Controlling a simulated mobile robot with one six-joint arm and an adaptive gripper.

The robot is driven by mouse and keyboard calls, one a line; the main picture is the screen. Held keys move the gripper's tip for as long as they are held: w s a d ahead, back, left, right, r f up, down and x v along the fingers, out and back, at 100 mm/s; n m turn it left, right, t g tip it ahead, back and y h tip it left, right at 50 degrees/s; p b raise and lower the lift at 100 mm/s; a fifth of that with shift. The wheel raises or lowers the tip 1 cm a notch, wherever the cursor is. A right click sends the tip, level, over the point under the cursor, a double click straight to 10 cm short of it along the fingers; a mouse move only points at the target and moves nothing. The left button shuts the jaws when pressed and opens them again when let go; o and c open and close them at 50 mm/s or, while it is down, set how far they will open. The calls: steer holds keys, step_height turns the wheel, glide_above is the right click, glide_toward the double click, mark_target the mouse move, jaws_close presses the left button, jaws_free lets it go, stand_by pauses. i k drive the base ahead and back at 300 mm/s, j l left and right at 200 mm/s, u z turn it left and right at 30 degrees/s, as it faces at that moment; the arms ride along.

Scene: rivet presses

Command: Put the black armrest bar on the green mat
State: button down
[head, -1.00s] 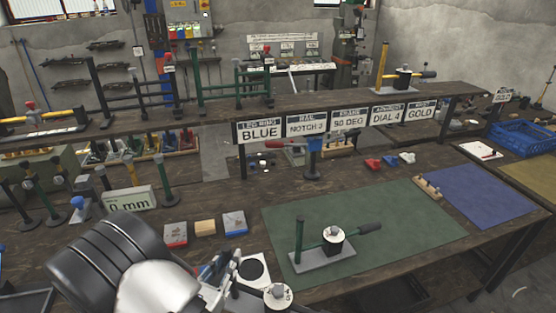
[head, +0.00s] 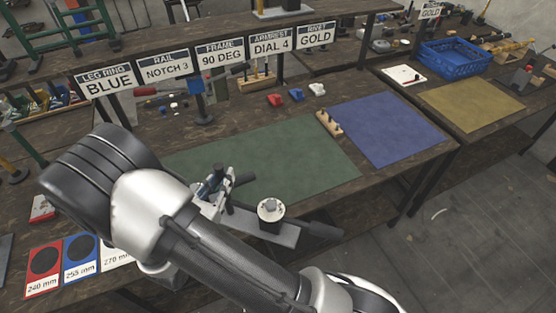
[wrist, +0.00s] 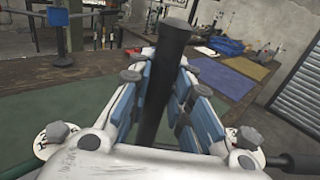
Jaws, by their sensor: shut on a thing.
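My gripper (head: 222,187) is shut on the black post (wrist: 166,85) of the black armrest bar (head: 286,234). The post stands upright between the blue finger pads in the wrist view. The bar's grey plate, white dial and black handle stick out to the right of the gripper in the head view. The bar is over or near the front edge of the green mat (head: 290,160); its height above it is hard to tell. In the wrist view a second white dial (wrist: 47,146) shows at the left. My arm hides the mat's front-left part.
A blue mat (head: 385,130) lies right of the green one, with a wooden peg block (head: 329,123) between them. Small red, blue and white parts (head: 296,94) lie behind. A sign shelf (head: 220,52) runs along the back. Labelled cards (head: 80,258) are at front left.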

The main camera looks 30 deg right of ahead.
mark_target(207, 162)
steer(key=i+l, duration=0.15)
steer(key=l, duration=0.2)
steer(key=i+l, duration=0.1)
steer(key=l, duration=0.25)
steer(key=i+l+z, duration=0.1)
steer(key=l, duration=0.25)
steer(key=i, duration=0.25)
